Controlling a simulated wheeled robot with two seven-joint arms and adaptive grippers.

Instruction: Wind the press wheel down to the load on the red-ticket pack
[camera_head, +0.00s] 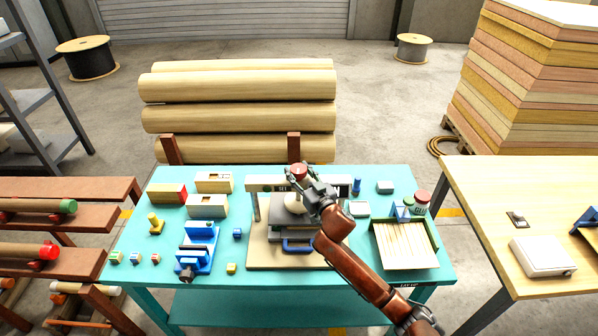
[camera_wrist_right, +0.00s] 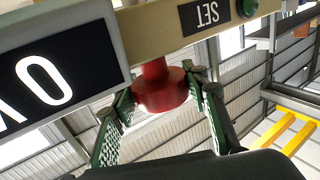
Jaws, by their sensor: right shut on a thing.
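The press (camera_head: 257,232) stands mid-table on a tan base, with a pale crossbeam, dark plates and a blue handle (camera_head: 298,246) at its front. Its red wheel (camera_head: 299,169) sits at the crossbeam. In the right wrist view the red wheel (camera_wrist_right: 160,88) is between my right gripper's green-padded fingers (camera_wrist_right: 163,122), which are shut on it. My right gripper (camera_head: 302,180) reaches over the press from the lower right and hides part of it. A block with a red end (camera_head: 167,193) lies left of the press; I cannot tell whether it is the red-ticket pack. My left gripper is out of view.
Beside the press are pale boxes (camera_head: 207,206), a blue vise-like fixture (camera_head: 197,250) and a green tray of strips (camera_head: 433,255). The wrist view shows a dark display (camera_wrist_right: 50,85), partly cropped, and a SET label (camera_wrist_right: 205,16) beside a green button.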

